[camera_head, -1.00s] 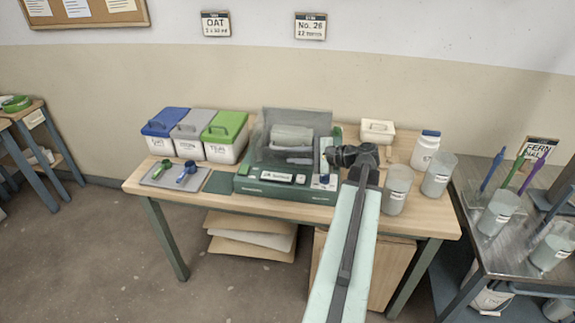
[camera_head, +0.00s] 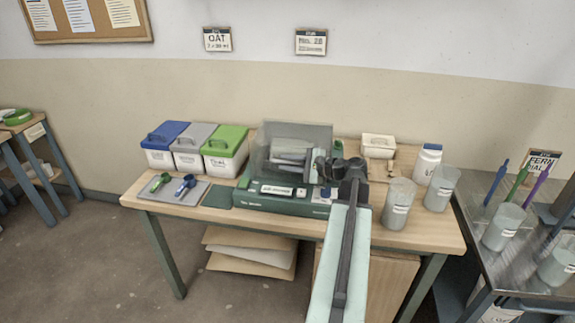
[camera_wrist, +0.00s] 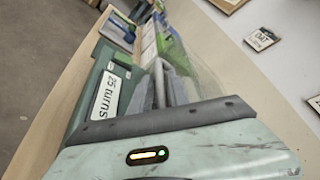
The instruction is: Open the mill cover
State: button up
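The mill is a green-based machine (camera_head: 282,205) on the wooden table, with a small label on its front. Its clear, smoky cover (camera_head: 300,131) rises above the base, and pale parts show through it. My gripper (camera_head: 321,168) is dark and points left at the mill's right end, overlapping the cover's lower right edge. I cannot tell whether it touches the cover. In the wrist view the mill's label (camera_wrist: 106,95) and the clear cover (camera_wrist: 207,82) lie just past my wrist. Grey bars show there, but the state of the fingers is unclear.
Blue, grey and green lidded bins (camera_head: 226,146) stand left of the mill, behind a tray (camera_head: 172,196) with two scoops. Clear beakers (camera_head: 398,208) and a white jar (camera_head: 427,160) stand close to the right of my arm. A white box (camera_head: 378,146) is behind.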

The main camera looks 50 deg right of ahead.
grip_shut()
dwell(1.3)
